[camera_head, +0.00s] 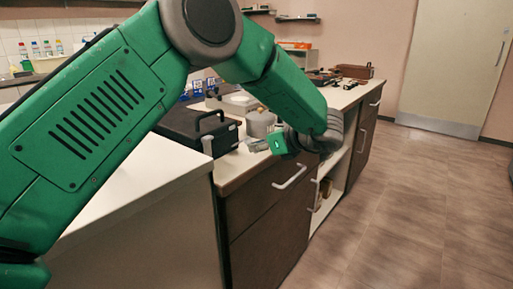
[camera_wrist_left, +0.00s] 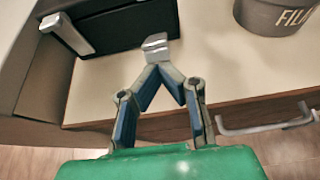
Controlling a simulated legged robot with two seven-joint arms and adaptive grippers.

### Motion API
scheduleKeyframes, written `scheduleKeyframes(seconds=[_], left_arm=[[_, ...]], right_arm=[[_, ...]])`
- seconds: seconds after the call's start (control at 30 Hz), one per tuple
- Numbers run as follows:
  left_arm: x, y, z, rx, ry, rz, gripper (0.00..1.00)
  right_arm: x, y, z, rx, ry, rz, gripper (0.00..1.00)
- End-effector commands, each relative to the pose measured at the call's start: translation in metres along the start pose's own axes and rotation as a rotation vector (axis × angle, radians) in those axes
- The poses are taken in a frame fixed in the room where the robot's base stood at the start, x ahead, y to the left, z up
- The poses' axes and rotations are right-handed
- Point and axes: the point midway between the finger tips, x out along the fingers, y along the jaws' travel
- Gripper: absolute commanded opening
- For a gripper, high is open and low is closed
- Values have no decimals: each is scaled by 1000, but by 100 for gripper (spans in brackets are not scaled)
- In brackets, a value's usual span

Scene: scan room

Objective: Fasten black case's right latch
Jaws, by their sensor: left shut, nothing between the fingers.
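The black case (camera_head: 190,122) sits on the counter with its handle raised. One light grey latch (camera_head: 207,146) shows on its front; in the left wrist view, this left latch (camera_wrist_left: 67,33) sticks out at a slant from the case (camera_wrist_left: 120,28). My left gripper (camera_head: 254,146) is shut and empty, just right of the case in the head view. In the left wrist view, its closed silver fingertips (camera_wrist_left: 155,47) overlap the case's front edge near its right end; contact cannot be told. My right gripper is not in view.
A grey canister (camera_head: 261,124) stands beside the case; its lettering shows in the left wrist view (camera_wrist_left: 280,14). Drawer handles (camera_head: 290,177) stick out below the counter edge. A white worktop (camera_head: 130,185) lies in front.

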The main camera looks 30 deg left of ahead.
Motion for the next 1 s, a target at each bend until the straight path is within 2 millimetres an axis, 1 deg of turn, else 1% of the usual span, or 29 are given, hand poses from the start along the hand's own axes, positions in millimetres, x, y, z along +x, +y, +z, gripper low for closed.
scheduleKeyframes(seconds=[0.27,0.47,0.67,0.8,1.0], left_arm=[[-1,0,8,-2,72,2,0],[-2,1,20,-5,195,3,0],[-2,1,37,-5,381,3,0],[0,1,48,-5,512,4,0],[5,1,60,-4,678,4,0]], right_arm=[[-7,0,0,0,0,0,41],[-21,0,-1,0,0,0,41],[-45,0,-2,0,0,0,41],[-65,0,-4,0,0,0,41],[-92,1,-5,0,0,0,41]])
